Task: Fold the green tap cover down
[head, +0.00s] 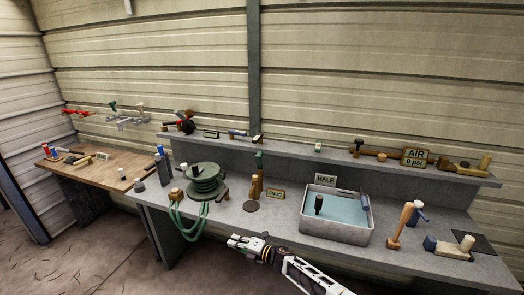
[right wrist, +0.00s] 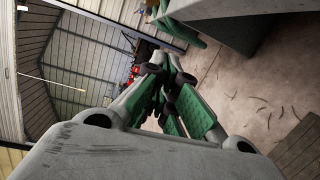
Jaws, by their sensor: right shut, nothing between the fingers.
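Several wall fittings show in the head view above the wooden bench at left. A small green piece (head: 113,105) stands up there, beside a grey fitting (head: 128,121) and a red fitting (head: 78,113). Another small green upright piece (head: 258,160) is at the shelf's front edge. I cannot tell for certain which is the tap cover. My right gripper (head: 234,241) is shut and empty, low in front of the grey bench, apart from both green pieces. In the right wrist view its fingers (right wrist: 168,92) are together. My left gripper is not in view.
A green hose reel (head: 204,178) with hanging hose stands on the grey bench (head: 290,222). A grey tub (head: 365,237) of water, a mallet (head: 402,222) and other tools stand to its right. The wooden bench (head: 84,172) holds small items. Floor is clear in front.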

